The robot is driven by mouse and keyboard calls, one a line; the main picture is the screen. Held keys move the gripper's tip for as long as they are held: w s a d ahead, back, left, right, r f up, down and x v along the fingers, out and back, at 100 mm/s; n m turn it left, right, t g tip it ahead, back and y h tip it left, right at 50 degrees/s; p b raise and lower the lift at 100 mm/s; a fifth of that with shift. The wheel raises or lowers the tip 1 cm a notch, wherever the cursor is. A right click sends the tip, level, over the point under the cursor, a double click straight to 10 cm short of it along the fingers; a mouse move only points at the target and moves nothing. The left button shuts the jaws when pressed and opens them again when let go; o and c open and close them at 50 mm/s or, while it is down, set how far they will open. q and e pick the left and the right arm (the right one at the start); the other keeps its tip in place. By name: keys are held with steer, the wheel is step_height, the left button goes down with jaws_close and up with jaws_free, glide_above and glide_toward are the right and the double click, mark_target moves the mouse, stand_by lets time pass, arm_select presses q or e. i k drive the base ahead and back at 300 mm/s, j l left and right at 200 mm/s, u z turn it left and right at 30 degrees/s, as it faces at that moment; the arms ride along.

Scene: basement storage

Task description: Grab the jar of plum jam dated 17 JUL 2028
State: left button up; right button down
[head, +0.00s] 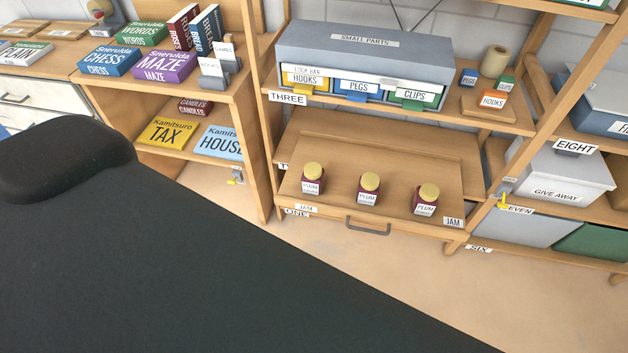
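Three plum jam jars stand upright on a wooden shelf board with a dark handle at its front. Each has a yellow lid, dark purple contents and a white label reading PLUM. They are the left jar (312,180), the middle jar (368,190) and the right jar (426,200). Any dates on the labels are too small to read from here. The wooden board (400,165) carries JAM labels on its front edge. Neither of my grippers is in view.
Above the jars, a grey SMALL PARTS unit (360,48) holds several drawers. A shelf at left holds game boxes, including the purple MAZE box (163,66). At right stands a GIVE AWAY box (560,180). Bare floor (400,265) shows before the jam shelf. A large dark shape covers the lower left.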

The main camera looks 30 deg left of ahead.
mark_target(312, 179)
steer(key=i+u, duration=0.35)
steer(key=i, duration=0.4)
steer(key=i+l+u, duration=0.15)
steer(key=i+u, duration=0.2)
steer(key=i, duration=0.4)
